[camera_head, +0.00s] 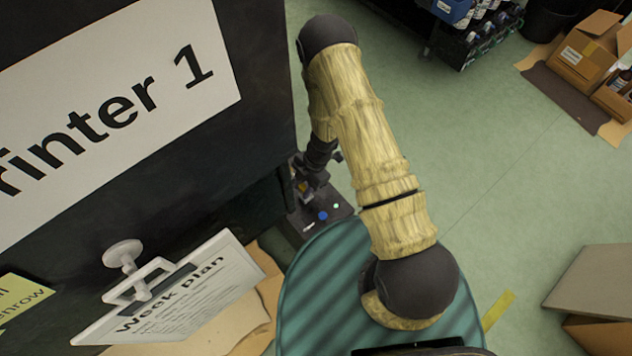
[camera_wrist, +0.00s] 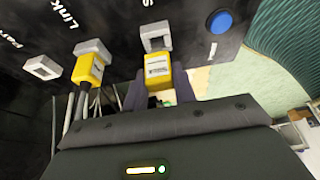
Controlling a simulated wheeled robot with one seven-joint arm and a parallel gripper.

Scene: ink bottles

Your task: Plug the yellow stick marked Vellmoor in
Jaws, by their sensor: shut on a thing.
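My gripper (camera_wrist: 158,88) is shut on a yellow stick (camera_wrist: 157,74) with a pale label; the print is too small to read. In the wrist view the stick lies just below a white-framed socket (camera_wrist: 155,29) on a dark panel (camera_wrist: 120,35). Its front end meets the lower edge of the frame in the picture; I cannot tell whether its tip is inside. In the head view my gripper (camera_head: 303,186) is small and partly hidden beside the printer.
A blue button (camera_wrist: 219,22) is right of the socket, and another white-framed socket (camera_wrist: 42,67) is at far left. Cables hang below the "Link" stick. In the head view, the printer's dark side (camera_head: 265,110) and a "Week plan" clipboard (camera_head: 180,295) stand left; green floor (camera_head: 510,180) is open right.

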